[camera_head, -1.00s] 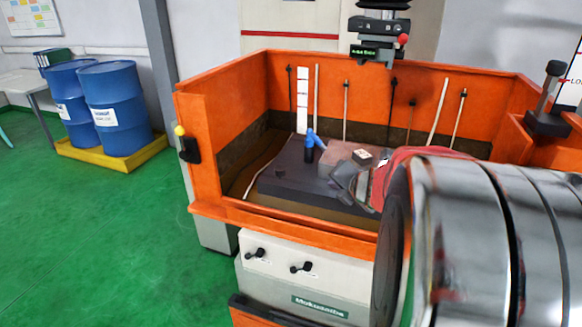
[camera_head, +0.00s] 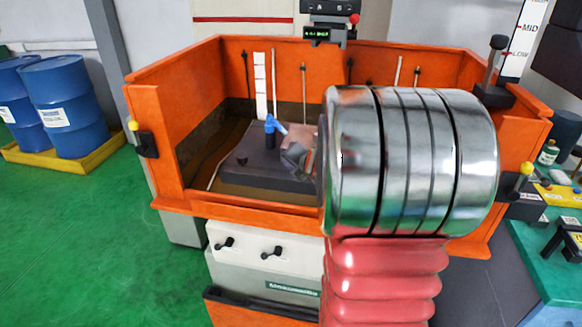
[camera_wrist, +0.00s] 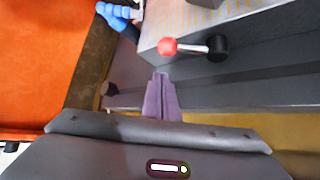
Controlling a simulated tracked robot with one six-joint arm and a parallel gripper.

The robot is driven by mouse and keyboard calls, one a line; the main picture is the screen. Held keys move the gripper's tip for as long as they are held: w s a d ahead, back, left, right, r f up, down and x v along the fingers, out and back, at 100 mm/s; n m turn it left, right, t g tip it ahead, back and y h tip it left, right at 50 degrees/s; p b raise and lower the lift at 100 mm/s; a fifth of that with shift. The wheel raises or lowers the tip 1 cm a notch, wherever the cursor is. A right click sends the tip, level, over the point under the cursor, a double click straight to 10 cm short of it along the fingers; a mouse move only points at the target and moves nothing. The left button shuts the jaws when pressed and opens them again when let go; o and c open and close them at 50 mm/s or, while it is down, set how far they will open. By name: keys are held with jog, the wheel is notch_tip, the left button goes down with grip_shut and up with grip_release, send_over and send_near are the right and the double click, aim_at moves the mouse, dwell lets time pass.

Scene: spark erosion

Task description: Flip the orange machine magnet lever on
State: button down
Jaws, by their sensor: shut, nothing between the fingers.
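The orange machine (camera_head: 172,165) is an open-topped tank with a dark block (camera_head: 262,180) inside it. In the wrist view a short lever with a red knob (camera_wrist: 168,46), a silver rod and a black pivot (camera_wrist: 218,47) lies along the side of a grey block (camera_wrist: 260,22); it is probably the magnet lever. Its red knob points left. My gripper (camera_wrist: 161,76) has purple fingers, shut and empty, just below the red knob with a small visible gap. In the head view my arm hides the lever and most of my gripper.
A blue nozzle (camera_head: 270,124) stands on the dark block, and it also shows in the wrist view (camera_wrist: 118,12). The orange front wall (camera_head: 240,212) stands before the block. Blue drums (camera_head: 62,110) stand at left. Green floor (camera_head: 80,220) is clear at front left.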

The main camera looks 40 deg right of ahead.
jog(key=shift+s+d+r, duration=0.15)
jog(key=shift+d+r, duration=0.35)
jog(key=shift+d, duration=0.05)
jog(key=shift+s+d+r, duration=0.15)
jog(key=shift+d+r, duration=0.3)
jog(key=shift+d, duration=0.05)
jog(key=shift+d, duration=0.25)
jog(key=shift+a, duration=0.35)
jog(key=shift+w, duration=0.1)
jog(key=shift+d+r+t, duration=0.1)
jog(key=shift+t, duration=0.2)
